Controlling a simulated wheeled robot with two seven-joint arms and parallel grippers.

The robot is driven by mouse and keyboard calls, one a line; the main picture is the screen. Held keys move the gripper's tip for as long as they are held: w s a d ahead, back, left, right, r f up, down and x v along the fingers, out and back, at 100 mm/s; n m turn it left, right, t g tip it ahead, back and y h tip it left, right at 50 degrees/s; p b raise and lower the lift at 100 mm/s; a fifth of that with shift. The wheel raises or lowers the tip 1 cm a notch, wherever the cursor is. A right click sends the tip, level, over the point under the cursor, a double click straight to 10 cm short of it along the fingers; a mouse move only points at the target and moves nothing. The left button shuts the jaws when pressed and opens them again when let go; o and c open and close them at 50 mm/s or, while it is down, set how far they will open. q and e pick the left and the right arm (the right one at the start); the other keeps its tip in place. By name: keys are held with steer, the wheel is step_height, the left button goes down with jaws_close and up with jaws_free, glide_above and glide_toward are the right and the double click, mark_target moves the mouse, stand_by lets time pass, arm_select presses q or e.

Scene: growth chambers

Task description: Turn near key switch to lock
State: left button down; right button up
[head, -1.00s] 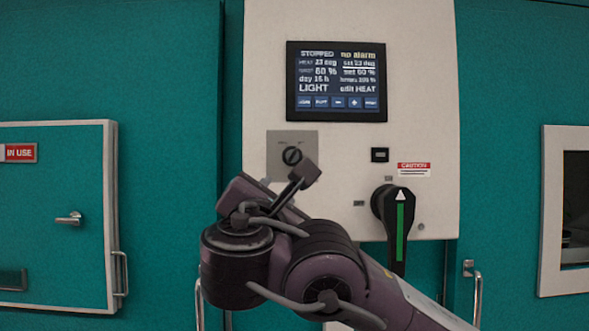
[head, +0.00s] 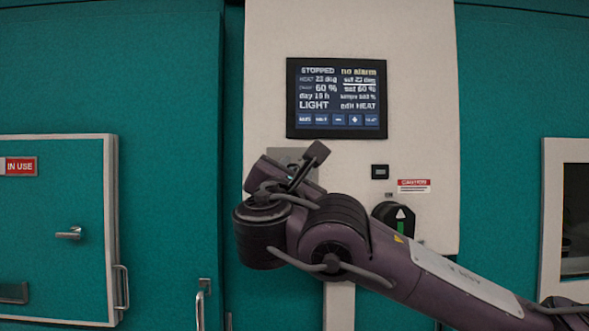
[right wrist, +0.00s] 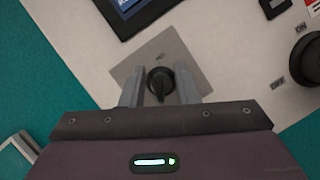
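The key switch (right wrist: 160,84) is a round black knob on a grey square plate (right wrist: 178,45) on the white control panel. In the head view only the upper part of the plate (head: 287,155) shows; my right arm hides the knob. In the right wrist view my right gripper (right wrist: 158,92) is open, with one finger on each side of the knob and a gap visible on both sides. I cannot tell whether the fingertips reach the panel. My left gripper is not in view.
A dark display (head: 337,98) reading STOPPED sits above. A black rotary handle with a green stripe (head: 399,222) is to the right, partly behind my arm, below a caution label (head: 414,184). Teal doors (head: 55,240) flank the panel.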

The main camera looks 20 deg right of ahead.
jaws_close()
steer(key=shift+f+n+b, duration=0.15)
steer(key=shift+n+b, duration=0.25)
steer(key=shift+b, duration=0.25)
steer(key=n+t+y+b, duration=0.1)
steer(key=n+b, duration=0.1)
steer(key=n, duration=0.1)
steer(key=n+t+y+b, duration=0.1)
steer(key=n+y+b, duration=0.1)
steer(key=n+b, duration=0.1)
steer(key=shift+a+n+b, duration=0.1)
steer(key=shift+n+b, duration=0.2)
steer(key=shift+b, duration=0.05)
steer(key=n+y+b, duration=0.2)
steer(key=n+y, duration=0.1)
steer(key=n, duration=0.2)
steer(key=shift+a+t, duration=0.1)
steer(key=shift+t, duration=0.3)
steer(key=shift+w+a+n+y, duration=0.1)
steer(key=shift+n+y, duration=1.1)
steer(key=shift+n, duration=1.5)
jaws_free()
